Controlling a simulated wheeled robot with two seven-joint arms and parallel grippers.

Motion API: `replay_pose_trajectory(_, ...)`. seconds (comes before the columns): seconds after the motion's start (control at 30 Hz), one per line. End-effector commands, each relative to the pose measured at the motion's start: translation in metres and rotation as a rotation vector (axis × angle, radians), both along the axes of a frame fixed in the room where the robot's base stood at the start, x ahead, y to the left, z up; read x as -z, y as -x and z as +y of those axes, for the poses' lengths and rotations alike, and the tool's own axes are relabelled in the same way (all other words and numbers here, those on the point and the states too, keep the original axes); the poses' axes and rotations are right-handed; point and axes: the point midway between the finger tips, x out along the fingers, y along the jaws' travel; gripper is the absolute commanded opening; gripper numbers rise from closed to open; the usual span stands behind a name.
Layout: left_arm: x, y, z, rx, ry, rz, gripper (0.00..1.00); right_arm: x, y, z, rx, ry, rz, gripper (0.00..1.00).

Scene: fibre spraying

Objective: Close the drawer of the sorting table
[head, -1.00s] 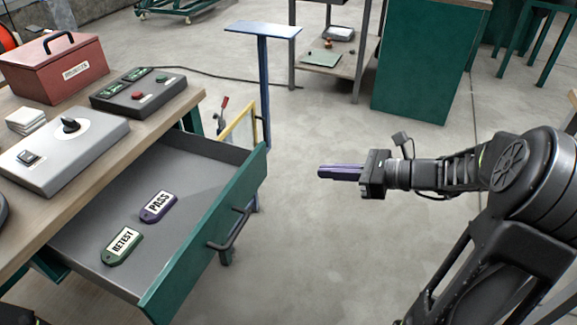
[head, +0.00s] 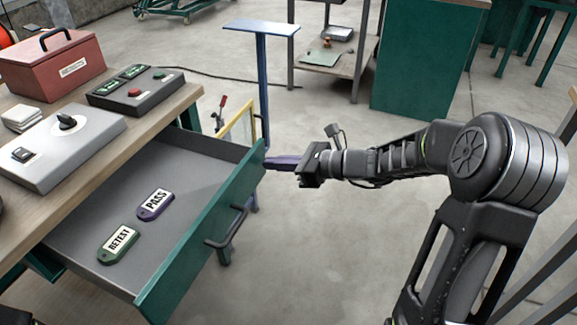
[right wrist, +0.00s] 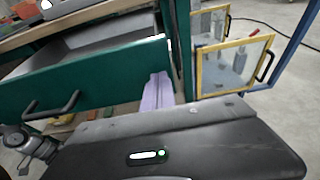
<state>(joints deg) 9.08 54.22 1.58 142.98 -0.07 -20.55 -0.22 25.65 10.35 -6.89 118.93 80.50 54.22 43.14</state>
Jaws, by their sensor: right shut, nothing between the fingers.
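The sorting table (head: 150,112) has its drawer (head: 107,213) pulled open. The drawer has a green front (head: 190,262) with a dark bar handle (head: 228,229). Inside lie a purple PASS tag (head: 156,204) and a green RETEST tag (head: 119,244). My right gripper (head: 268,162) is shut and empty. Its purple fingertips are at the far end of the drawer front, beyond the handle; I cannot tell whether they touch. In the right wrist view the fingers (right wrist: 157,92) point at the green front (right wrist: 110,80), with the handle (right wrist: 52,107) to their left.
On the table stand a red box (head: 55,65), a black button panel (head: 134,92) and a grey switch box (head: 60,148). A blue stand (head: 262,85) and a yellow-framed panel (head: 238,128) are just behind the drawer. The floor right of the drawer is clear.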

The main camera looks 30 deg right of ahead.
Motion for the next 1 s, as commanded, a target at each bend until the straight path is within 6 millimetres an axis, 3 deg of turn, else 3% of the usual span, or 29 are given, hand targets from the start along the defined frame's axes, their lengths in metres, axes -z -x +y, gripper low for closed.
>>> replay_pose_trajectory(0.57, 0.001, 0.000, 0.000, 0.000, 0.000, 0.000, 1.00, 0.000, -0.006, 0.006, -0.002, 0.000, 0.000, 0.00)
replay_pose_trajectory(0.77, 0.004, 0.000, 0.000, 0.000, 0.000, 0.000, 1.00, 0.000, -0.023, 0.021, -0.004, -0.001, -0.001, 0.00)
replay_pose_trajectory(1.0, 0.008, 0.000, 0.000, 0.000, 0.000, 0.000, 1.00, 0.001, -0.062, 0.054, -0.006, -0.002, -0.001, 0.00)
